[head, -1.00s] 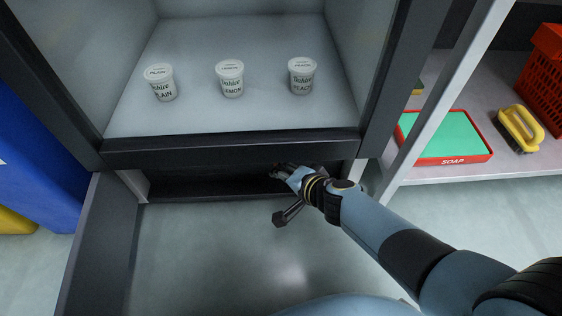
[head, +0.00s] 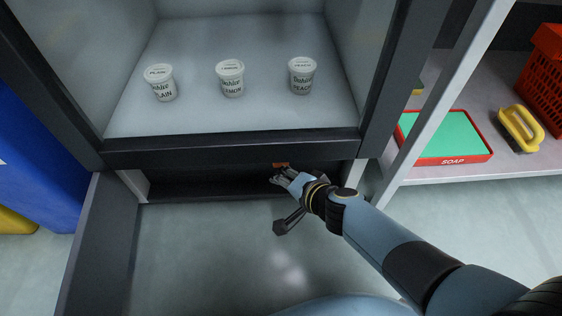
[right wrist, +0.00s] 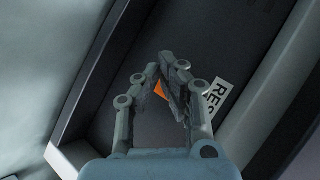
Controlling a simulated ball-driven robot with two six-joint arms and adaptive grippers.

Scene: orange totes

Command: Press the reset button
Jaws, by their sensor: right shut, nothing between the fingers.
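The reset button is a small orange-red piece (head: 281,165) on the dark panel under the cabinet's lower front edge. In the right wrist view an orange patch of it (right wrist: 161,91) shows between my fingers, partly hidden by them. A white label (right wrist: 216,94) beside it shows the letters "RES", the rest covered. My right gripper (head: 278,177) is shut and empty, just below and in front of the button in the head view. It also shows in the right wrist view (right wrist: 161,66). Whether its fingertips touch the panel I cannot tell. My left gripper is out of view.
Three white tubs, plain (head: 161,83), lemon (head: 230,78) and peach (head: 302,76), stand inside the open cabinet above. An open dark door (head: 101,235) is at the left. A shelf at the right holds a soap tray (head: 445,137), a yellow-handled brush (head: 520,128) and a red basket (head: 546,75).

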